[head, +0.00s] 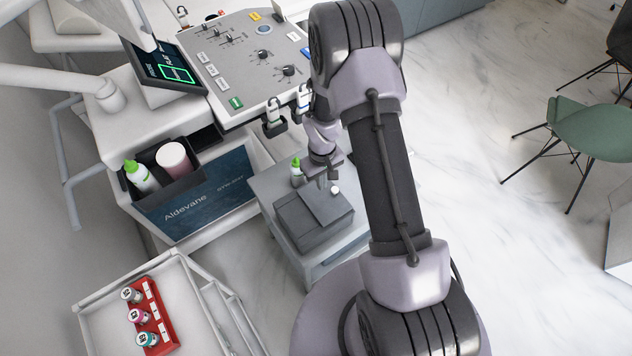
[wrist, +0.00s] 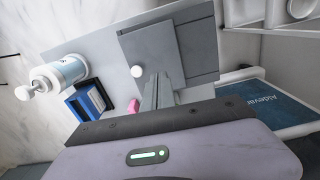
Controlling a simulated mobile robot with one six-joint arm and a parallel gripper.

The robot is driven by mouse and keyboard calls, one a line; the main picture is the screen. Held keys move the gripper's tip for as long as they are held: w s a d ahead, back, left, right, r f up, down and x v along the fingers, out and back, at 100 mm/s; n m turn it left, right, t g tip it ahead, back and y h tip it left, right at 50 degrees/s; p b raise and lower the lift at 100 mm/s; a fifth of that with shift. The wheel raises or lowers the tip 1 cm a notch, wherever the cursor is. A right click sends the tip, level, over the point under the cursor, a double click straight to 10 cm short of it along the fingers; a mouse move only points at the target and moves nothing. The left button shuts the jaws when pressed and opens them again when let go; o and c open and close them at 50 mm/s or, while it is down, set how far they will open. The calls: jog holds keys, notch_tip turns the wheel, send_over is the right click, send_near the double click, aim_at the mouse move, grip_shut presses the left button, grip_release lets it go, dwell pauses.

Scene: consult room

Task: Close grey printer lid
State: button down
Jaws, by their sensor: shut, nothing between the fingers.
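The grey printer (head: 310,228) is a low box on a small light-grey cart in the head view. Its flat grey lid panel (head: 326,207) lies low over the top; I cannot tell whether it sits fully flat. In the wrist view the printer body (wrist: 200,45) is at the upper middle, with the lid panel (wrist: 150,50) in front of my fingers. My gripper (head: 322,184) is at the printer's far edge, above or touching the lid; contact is unclear. In the wrist view its fingers (wrist: 159,82) are together and empty.
A white round knob (wrist: 137,71) is beside my fingers. The console (head: 245,60) is behind; a trolley with a red vial rack (head: 160,315) is front left.

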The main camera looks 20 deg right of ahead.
aim_at(339, 191)
jog(key=d+f+y+b, duration=0.1)
jog(key=d, duration=0.1)
jog(key=w+d+f+y+b, duration=0.1)
jog(key=f+b, duration=0.1)
jog(key=d+f+b, duration=0.1)
jog(key=d+f, duration=0.1)
jog(key=shift+w+d+g+y+b, duration=0.35)
jog(key=shift+g+y, duration=0.05)
jog(key=shift+w+d+f+b, duration=0.1)
jog(key=shift+d+f+b, duration=0.25)
jog(key=shift+f+b, duration=0.25)
jog(key=shift+w+d+f+b, duration=0.1)
jog(key=shift+d+f+b, duration=0.2)
jog(key=shift+f+b, duration=0.3)
jog(key=shift+s, duration=0.15)
